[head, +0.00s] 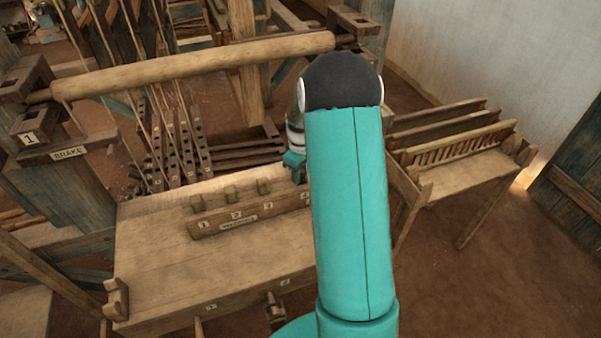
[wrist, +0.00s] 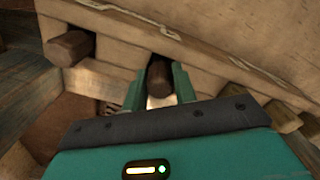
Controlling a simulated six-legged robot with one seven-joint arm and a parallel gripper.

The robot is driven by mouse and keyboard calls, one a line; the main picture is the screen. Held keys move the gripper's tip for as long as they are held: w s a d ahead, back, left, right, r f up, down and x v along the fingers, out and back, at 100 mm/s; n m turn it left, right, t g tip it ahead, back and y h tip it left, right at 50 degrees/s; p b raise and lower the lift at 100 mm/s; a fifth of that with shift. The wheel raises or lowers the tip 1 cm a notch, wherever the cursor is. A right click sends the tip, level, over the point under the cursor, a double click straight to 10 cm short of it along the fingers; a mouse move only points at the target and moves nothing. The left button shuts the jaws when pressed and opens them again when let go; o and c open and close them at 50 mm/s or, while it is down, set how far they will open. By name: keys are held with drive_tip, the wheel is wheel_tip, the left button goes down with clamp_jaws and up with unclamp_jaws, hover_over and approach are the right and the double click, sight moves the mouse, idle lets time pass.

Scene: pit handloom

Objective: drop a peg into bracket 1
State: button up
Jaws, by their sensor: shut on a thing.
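My gripper (wrist: 160,90) is shut on a dark brown peg (wrist: 159,76), one finger on each side of it. The peg lies against the edge of a pale wooden rail; I cannot tell whether it is clear of the rail. In the head view my gripper (head: 294,160) shows only partly, beside the far right end of the numbered peg rack (head: 222,225); my arm hides the rest and the peg. A dark wooden bracket with a "1" plate (head: 29,138) stands far left, above a "BRAKE" sign, by the left end of the round beam.
The rack stands on a wooden bench (head: 160,260), with several short pegs (head: 231,193) along its back. Another dark peg (wrist: 68,47) shows left of my gripper in the wrist view. The round beam (head: 200,65) crosses between bench and loom. A slatted stand (head: 465,150) is at right.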

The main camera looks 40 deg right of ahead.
drive_tip(key=shift+f, duration=0.35)
drive_tip(key=o, duration=1)
drive_tip(key=shift+c, duration=0.2)
drive_tip(key=shift+r, duration=0.1)
wheel_tip(320, 180, up, 13)
drive_tip(key=s+a+r+t, duration=0.1)
drive_tip(key=s+a+r, duration=0.1)
drive_tip(key=a+r, duration=0.45)
drive_tip(key=s+a+r+m+t, duration=0.2)
drive_tip(key=s+a+r+t, duration=0.1)
drive_tip(key=s+a+r, duration=0.8)
drive_tip(key=s+a+f+m+t, duration=0.1)
drive_tip(key=s+a+f, duration=0.2)
drive_tip(key=s+a, duration=0.4)
drive_tip(key=s, duration=0.3)
drive_tip(key=shift+s+a+m+t, duration=0.2)
drive_tip(key=shift+a+m+t, duration=0.1)
drive_tip(key=shift+m, duration=0.1)
